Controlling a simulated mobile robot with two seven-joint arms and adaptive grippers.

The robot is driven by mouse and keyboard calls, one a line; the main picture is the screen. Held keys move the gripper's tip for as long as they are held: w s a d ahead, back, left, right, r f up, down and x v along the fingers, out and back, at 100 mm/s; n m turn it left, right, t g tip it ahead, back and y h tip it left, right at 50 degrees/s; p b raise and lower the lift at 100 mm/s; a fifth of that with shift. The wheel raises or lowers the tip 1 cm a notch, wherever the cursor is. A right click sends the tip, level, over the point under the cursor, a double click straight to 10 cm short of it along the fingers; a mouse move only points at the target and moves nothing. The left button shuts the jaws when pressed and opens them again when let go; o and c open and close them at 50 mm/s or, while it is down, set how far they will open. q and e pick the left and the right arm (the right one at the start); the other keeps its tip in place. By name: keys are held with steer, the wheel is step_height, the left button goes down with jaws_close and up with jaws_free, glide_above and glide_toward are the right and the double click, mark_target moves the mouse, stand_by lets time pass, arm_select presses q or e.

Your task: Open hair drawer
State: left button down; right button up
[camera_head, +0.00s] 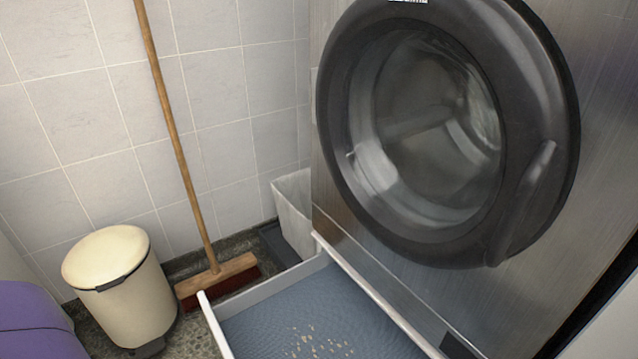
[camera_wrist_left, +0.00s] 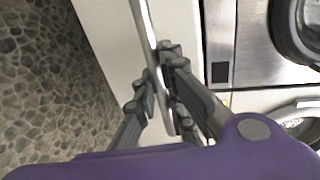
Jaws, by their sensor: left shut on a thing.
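The hair drawer (camera_head: 332,313) is pulled out from under the front of the large steel machine. It has pale rims and a blue mesh floor with scattered tan bits on it. Its front end is below the picture edge in the head view. In the left wrist view, my left gripper (camera_wrist_left: 163,95) is shut on a thin grey metal strip (camera_wrist_left: 146,30), which looks like the drawer's handle. The strip runs along a white panel (camera_wrist_left: 105,30), and one finger is on each side of it. My left gripper is not seen in the head view. My right gripper is in neither view.
The steel machine (camera_head: 345,226) with a round dark door (camera_head: 333,130) stands over the drawer. A cream pedal bin (camera_head: 125,300), a wooden broom (camera_head: 180,140) and a whitish bin (camera_head: 294,208) stand left of it by the tiled wall. Stone floor (camera_wrist_left: 45,85) lies left of the panel.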

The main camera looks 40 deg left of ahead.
arm_select(q)
steer(key=c, duration=1.9)
jaws_free()
steer(key=shift+o, duration=0.4)
steer(key=shift+s+a, duration=0.1)
steer(key=shift+s, duration=0.15)
steer(key=v, duration=1.1)
steer(key=shift+s, duration=0.25)
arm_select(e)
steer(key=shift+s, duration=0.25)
arm_select(q)
steer(key=shift+a, duration=0.1)
